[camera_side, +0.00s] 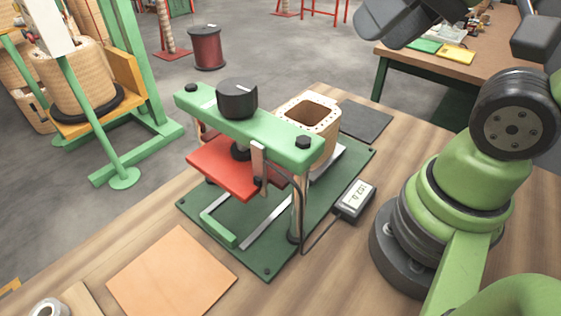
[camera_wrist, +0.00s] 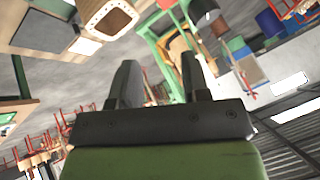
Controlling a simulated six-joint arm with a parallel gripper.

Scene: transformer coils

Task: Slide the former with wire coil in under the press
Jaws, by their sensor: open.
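The former with wire coil (camera_side: 326,111), a tan square-mouthed body with a pale drilled flange, stands upright behind the press's green crossbeam, which hides its lower front. It also shows at the top of the wrist view (camera_wrist: 110,17). The press (camera_side: 250,130) has a black knob on the beam and a red plate (camera_side: 226,165) hanging under it, over a dark green base (camera_side: 262,250) with light rails. The former appears beside the red plate, not under it. My gripper (camera_wrist: 160,80) is open and empty in the wrist view, well away from the former. Its fingertips are not visible in the side view.
A small digital readout (camera_side: 355,200) with a cable sits at the base's right. A dark mat (camera_side: 364,120) lies behind the former. A tan sheet (camera_side: 172,273) and a tape roll (camera_side: 49,307) lie at the front left. Bare wood is free in front of the press.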

